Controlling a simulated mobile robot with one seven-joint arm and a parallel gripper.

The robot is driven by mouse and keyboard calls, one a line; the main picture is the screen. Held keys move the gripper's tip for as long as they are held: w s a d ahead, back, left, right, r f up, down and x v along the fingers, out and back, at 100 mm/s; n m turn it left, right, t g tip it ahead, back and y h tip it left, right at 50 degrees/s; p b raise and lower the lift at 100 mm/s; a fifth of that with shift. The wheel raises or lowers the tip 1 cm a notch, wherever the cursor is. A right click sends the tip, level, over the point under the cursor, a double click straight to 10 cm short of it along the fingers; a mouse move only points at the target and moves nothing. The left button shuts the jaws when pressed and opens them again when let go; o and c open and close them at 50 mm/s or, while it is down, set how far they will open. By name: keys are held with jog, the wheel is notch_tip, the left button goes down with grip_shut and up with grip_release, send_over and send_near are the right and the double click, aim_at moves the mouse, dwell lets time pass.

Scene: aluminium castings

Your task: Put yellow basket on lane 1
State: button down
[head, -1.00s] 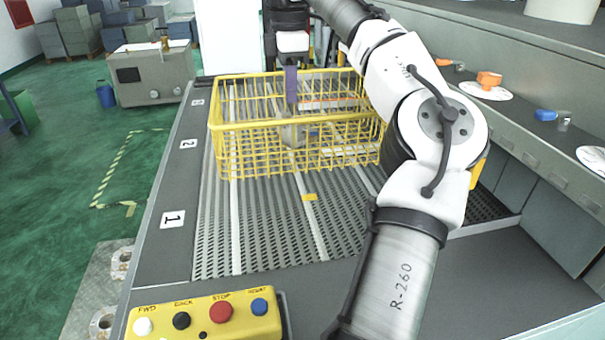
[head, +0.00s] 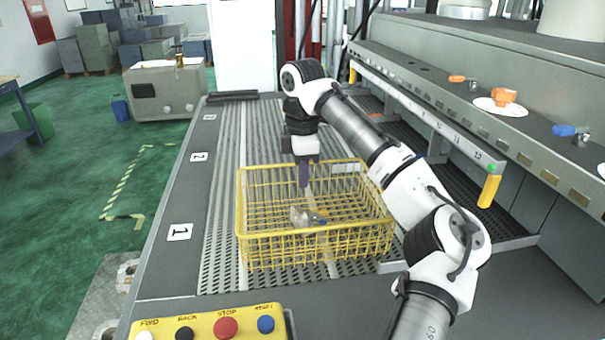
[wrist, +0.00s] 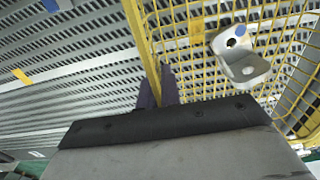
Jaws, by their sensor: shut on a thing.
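The yellow basket (head: 316,233) is a wire basket, upright over the grey slotted belt, level with the lane 1 label (head: 179,232). A bare strip of the belt (head: 217,250) shows between label and basket. My gripper (head: 304,180) reaches down at the basket's far side, its purple fingers shut on the far rim. In the wrist view, the fingers (wrist: 158,88) pinch the yellow rim (wrist: 140,38). A grey metal casting (head: 304,216) with a blue spot lies inside the basket; it also shows in the wrist view (wrist: 240,55). I cannot tell if the basket touches the belt.
The lane 2 label (head: 199,157) and lane 3 label (head: 211,117) lie farther back, with bare belt beside them. A yellow button box (head: 215,326) is at the front. A shelf with small parts (head: 505,97) and a yellow post (head: 489,187) stand to the right.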

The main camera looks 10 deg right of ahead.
jog(key=shift+f, duration=0.1)
jog(key=c, duration=2)
grip_release()
jog(key=o, duration=0.4)
notch_tip(320, 180, up, 12)
jog(key=shift+r, duration=0.1)
